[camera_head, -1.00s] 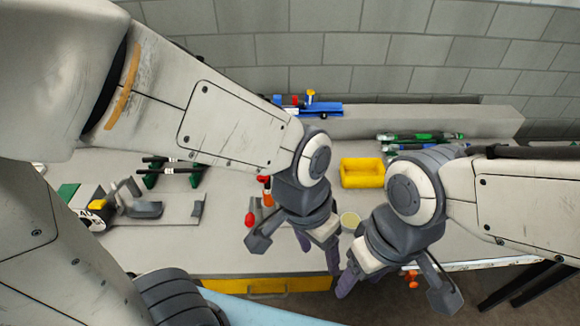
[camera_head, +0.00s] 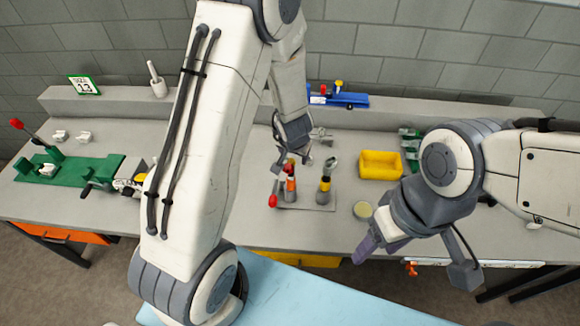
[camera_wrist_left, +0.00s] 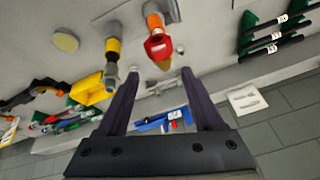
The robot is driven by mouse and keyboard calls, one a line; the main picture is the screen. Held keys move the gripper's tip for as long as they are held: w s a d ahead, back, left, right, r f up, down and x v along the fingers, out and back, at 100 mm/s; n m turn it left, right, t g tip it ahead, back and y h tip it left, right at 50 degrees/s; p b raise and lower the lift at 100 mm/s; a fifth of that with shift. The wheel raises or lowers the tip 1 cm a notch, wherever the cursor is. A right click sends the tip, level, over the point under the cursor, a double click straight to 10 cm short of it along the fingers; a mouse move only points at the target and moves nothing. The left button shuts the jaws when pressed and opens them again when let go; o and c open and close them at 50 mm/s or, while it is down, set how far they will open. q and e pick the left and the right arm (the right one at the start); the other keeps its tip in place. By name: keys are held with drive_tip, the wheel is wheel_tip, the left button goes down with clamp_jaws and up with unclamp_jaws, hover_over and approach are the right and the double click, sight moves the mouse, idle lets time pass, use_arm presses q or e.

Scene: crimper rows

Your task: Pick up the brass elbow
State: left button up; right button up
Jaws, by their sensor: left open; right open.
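I cannot make out a clear elbow shape. A small brass-coloured piece (camera_wrist_left: 164,65) shows at the red end of an orange-handled tool (camera_wrist_left: 155,30) in the left wrist view, and I cannot tell whether it is the brass elbow. That tool stands on a grey plate in the head view (camera_head: 291,188). My left gripper (camera_head: 293,168) is above and behind it; in the left wrist view its open, empty fingers (camera_wrist_left: 160,74) point toward the red end. My right gripper (camera_head: 412,265) is open and empty at the front right.
A yellow-handled tool (camera_head: 324,190) stands beside the orange one. A yellow bin (camera_head: 380,165) and a round pale disc (camera_head: 362,210) are to the right. A blue fixture (camera_head: 345,100) sits on the back ledge. A green fixture (camera_head: 65,170) is at left.

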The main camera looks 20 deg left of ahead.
sight(291, 159)
use_arm(q)
drive_tip(key=x, duration=0.1)
drive_tip(key=b+x, duration=0.1)
drive_tip(key=x, duration=0.1)
drive_tip(key=b+x, duration=0.1)
drive_tip(key=shift+s+a+f, duration=0.25)
drive_tip(key=shift+a, duration=0.1)
drive_tip(key=shift+w+f, duration=0.25)
drive_tip(key=shift+f, duration=0.15)
clamp_jaws()
